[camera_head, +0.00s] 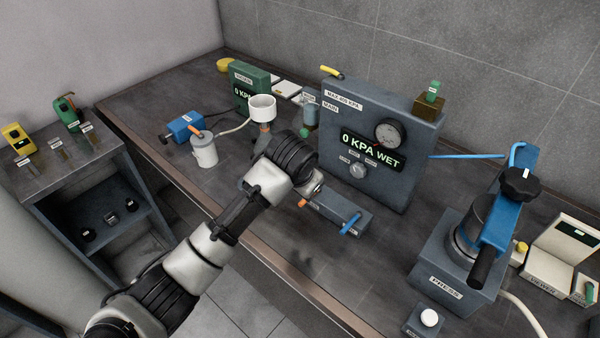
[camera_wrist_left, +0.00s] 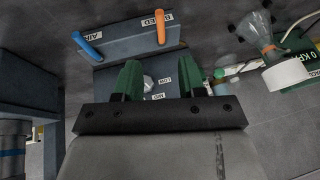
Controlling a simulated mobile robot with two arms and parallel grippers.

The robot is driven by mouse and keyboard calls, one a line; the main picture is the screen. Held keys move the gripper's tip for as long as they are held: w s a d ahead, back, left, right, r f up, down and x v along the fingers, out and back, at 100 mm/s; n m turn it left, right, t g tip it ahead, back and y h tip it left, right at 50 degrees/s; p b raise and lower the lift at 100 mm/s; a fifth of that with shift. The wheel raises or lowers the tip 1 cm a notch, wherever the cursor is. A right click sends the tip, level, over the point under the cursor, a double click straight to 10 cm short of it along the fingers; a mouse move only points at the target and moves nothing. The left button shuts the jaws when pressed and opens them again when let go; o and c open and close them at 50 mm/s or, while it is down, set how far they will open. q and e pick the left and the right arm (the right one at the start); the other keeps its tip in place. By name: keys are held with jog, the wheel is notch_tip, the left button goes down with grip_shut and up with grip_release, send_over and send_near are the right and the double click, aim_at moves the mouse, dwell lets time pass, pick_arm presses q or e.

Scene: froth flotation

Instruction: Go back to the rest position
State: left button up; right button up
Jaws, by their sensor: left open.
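My left arm comes in from the lower left in the head view, and its gripper (camera_head: 314,187) is above the bench in front of the grey control box (camera_head: 390,120). In the left wrist view the two green fingers (camera_wrist_left: 160,78) are apart, with no object held between them. A pale knob (camera_wrist_left: 150,80) of the box shows beyond the gap; I cannot tell the distance. The knob in the head view (camera_head: 357,170) is clear of the arm. My right gripper is in neither view.
Close to the gripper is a valve block (camera_head: 335,212) with blue and orange handles. The press (camera_head: 455,265) is at right. Bare bench lies between the jug and the arm.

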pick_arm(q)
jog(key=s+a+f+n+g+h, duration=0.1)
jog(key=s+a+f+n, duration=0.1)
jog(key=s+a+f, duration=0.5)
jog(key=s+a+f+n, duration=0.2)
jog(key=s+a, duration=0.3)
jog(key=s, duration=0.4)
jog(key=s+a+n+y, duration=0.2)
jog(key=s+a+n, duration=0.1)
jog(key=s+a, duration=1.1)
notch_tip(320, 180, down, 26)
jog(key=s+d+f+g+b, duration=0.1)
jog(key=b, duration=0.1)
jog(key=s+a+f+g+b, duration=0.1)
jog(key=s+a+f+b, duration=0.1)
jog(key=s+f, duration=1.5)
notch_tip(320, 180, down, 3)
jog(key=shift+a+r+g+y+b, duration=0.2)
jog(key=shift+a+g+y+b, duration=0.1)
jog(key=shift+a+g+b, duration=0.1)
